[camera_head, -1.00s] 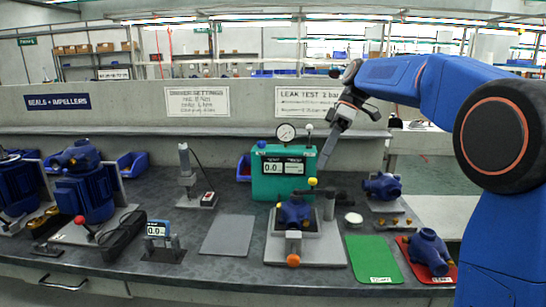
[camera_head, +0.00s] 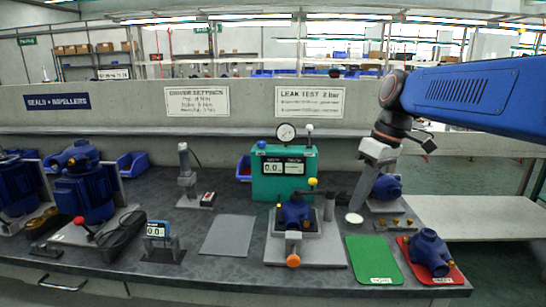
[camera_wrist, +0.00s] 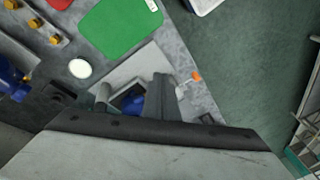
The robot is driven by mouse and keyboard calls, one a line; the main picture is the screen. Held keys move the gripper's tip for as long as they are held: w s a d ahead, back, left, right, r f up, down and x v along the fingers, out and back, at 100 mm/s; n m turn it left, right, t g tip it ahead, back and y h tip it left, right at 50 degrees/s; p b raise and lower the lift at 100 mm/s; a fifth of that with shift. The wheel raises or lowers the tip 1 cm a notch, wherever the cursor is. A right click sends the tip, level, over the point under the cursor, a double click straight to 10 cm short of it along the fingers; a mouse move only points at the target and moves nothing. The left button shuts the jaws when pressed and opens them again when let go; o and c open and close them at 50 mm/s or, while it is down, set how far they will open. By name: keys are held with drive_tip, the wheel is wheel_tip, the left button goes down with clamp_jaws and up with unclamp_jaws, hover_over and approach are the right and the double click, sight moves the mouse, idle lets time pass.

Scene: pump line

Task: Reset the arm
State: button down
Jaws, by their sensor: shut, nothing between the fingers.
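My gripper (camera_head: 357,205) hangs at the right of the bench in the head view, pointing down. Its narrow fingers are together with nothing between them. The tip appears above the bench near a small white disc (camera_head: 354,218), in front of a blue pump part (camera_head: 389,188) that it partly covers. In the wrist view the fingers (camera_wrist: 162,98) point over the grey test fixture, with a blue pump (camera_wrist: 131,103) partly hidden behind them. My arm reaches in from the right edge of the head view.
A teal leak tester (camera_head: 268,186) stands behind the fixture (camera_head: 318,252) holding a blue pump (camera_head: 294,216). A green mat (camera_head: 373,260) is empty; a red mat (camera_head: 448,277) bears another blue pump (camera_head: 430,250). A grey mat (camera_head: 228,236) is clear. Blue motor units stand at left.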

drive_tip(key=s+d+f+m+t+h, duration=0.1)
drive_tip(key=s+d+f+m, duration=0.3)
drive_tip(key=s+f, duration=0.4)
drive_tip(key=s+d+f+m+t+h, duration=0.2)
drive_tip(key=s+d+f+m+t, duration=0.1)
drive_tip(key=s+f, duration=0.5)
drive_tip(key=s+d+m, duration=0.1)
drive_tip(key=s, duration=0.2)
drive_tip(key=shift+s+d+f+m+t, duration=0.15)
drive_tip(key=shift+d+f+m+t, duration=0.15)
drive_tip(key=shift+d+t, duration=0.1)
drive_tip(key=shift+a+r, duration=0.1)
